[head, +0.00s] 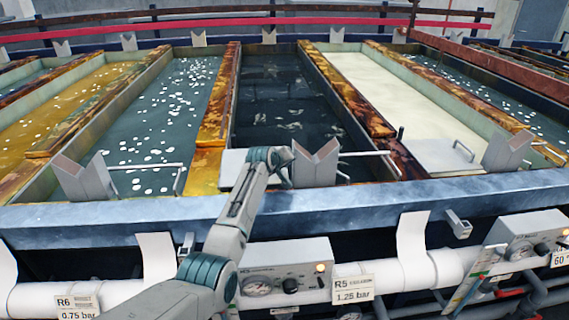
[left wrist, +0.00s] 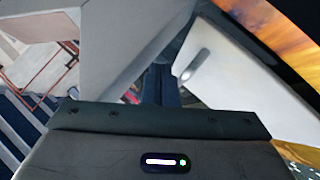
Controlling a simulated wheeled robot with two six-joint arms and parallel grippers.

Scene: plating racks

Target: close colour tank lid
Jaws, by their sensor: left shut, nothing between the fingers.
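A pale flat lid (head: 233,162) lies at the front end of the dark-liquid tank (head: 290,105), partly hidden behind my arm. The tank surface beyond it is uncovered. In the left wrist view a pale lid panel (left wrist: 250,85) fills the right side, with a short metal handle (left wrist: 195,66) on it. My left gripper (left wrist: 162,85) is shut and empty, with its dark fingers beside the handle; I cannot tell whether they touch it. In the head view the left gripper (head: 283,166) is at the lid, its fingers mostly hidden by the wrist. My right gripper is not in view.
A grey V-shaped bracket (head: 316,165) stands right of the gripper; a grey block also fills the upper left of the wrist view (left wrist: 105,45). Another pale lid (head: 437,155) lies at the cream tank. The blue front rail (head: 400,195) and pressure boxes (head: 285,265) are nearer.

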